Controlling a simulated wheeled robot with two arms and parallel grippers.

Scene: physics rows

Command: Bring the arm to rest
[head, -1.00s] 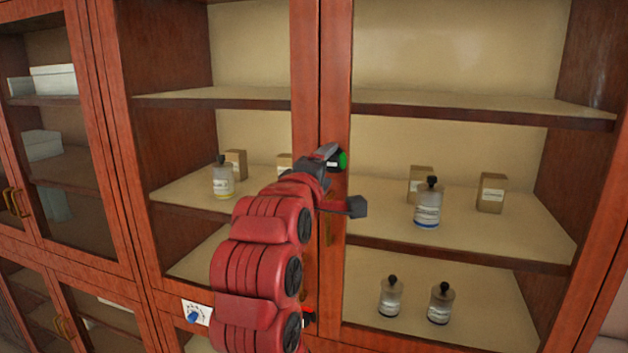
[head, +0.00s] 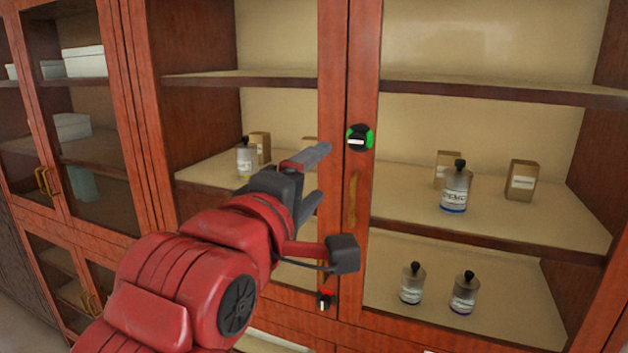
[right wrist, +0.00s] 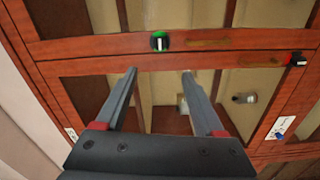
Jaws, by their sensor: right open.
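My right gripper (head: 322,172) is open and empty in front of the cabinet, left of the middle door frame. The right wrist view shows its two fingers spread (right wrist: 160,72) with nothing between them. A black knob with a green ring (head: 359,138) sits on the door frame, a little right of the upper fingertip and apart from it. It also shows in the right wrist view (right wrist: 160,41), beyond the fingertips. My left gripper is not in view.
The glass-fronted cabinet holds bottles (head: 455,189) and small boxes (head: 521,181) on its shelves. A blue dial (right wrist: 282,125) shows in the right wrist view.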

